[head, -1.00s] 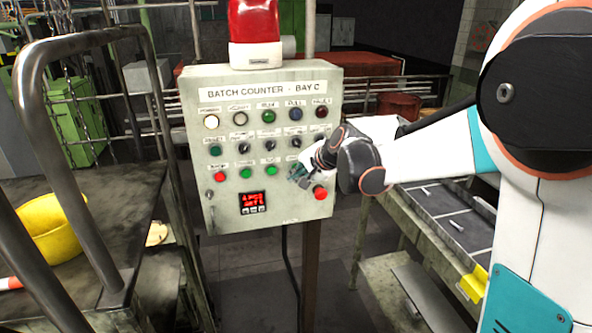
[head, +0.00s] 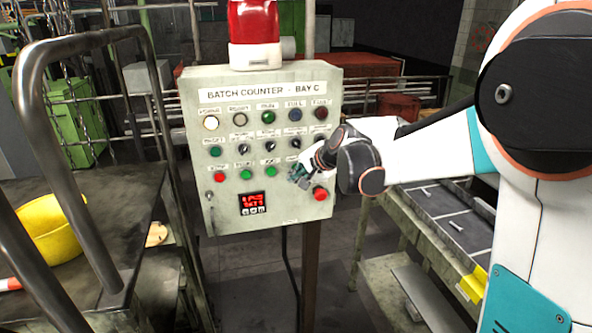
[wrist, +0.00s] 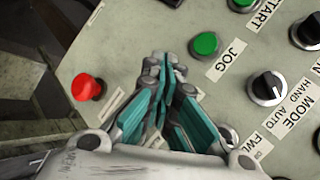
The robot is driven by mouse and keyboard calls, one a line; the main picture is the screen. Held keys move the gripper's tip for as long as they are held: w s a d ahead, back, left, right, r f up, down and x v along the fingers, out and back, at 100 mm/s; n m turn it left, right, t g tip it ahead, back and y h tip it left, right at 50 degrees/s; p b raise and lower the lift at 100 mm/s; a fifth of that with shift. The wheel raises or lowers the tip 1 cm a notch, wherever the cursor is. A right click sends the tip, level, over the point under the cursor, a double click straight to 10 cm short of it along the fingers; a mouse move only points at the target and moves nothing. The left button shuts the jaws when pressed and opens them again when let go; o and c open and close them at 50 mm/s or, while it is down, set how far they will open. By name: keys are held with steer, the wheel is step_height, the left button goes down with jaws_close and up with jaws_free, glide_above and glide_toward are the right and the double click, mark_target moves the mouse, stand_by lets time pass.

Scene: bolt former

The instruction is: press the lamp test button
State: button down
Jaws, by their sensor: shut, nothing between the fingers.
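The grey control panel (head: 225,185), headed "BATCH COUNTER - BAY C", faces me in the head view. My gripper (head: 296,178) is at its lower right, at the right end of the bottom button row. In the wrist view my gripper (wrist: 163,68) is shut and empty, its teal-padded fingertips together and close to the panel face. I cannot tell whether they touch it. No lamp test button is clearly visible; the place right of the green JOG button (head: 271,171) is covered by my fingers. The JOG button also shows in the wrist view (wrist: 205,44).
A red mushroom button (head: 320,193) sits just below right of my gripper; it also shows in the wrist view (wrist: 88,88). Black selector knobs (head: 269,144) sit above. A red display (head: 252,202) is lower left. A metal cart rail (head: 70,150) stands left.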

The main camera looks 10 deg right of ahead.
stand_by(0.4)
steer(key=shift+w, duration=0.45)
steer(key=shift+s, duration=0.5)
steer(key=s, duration=0.6)
stand_by(0.5)
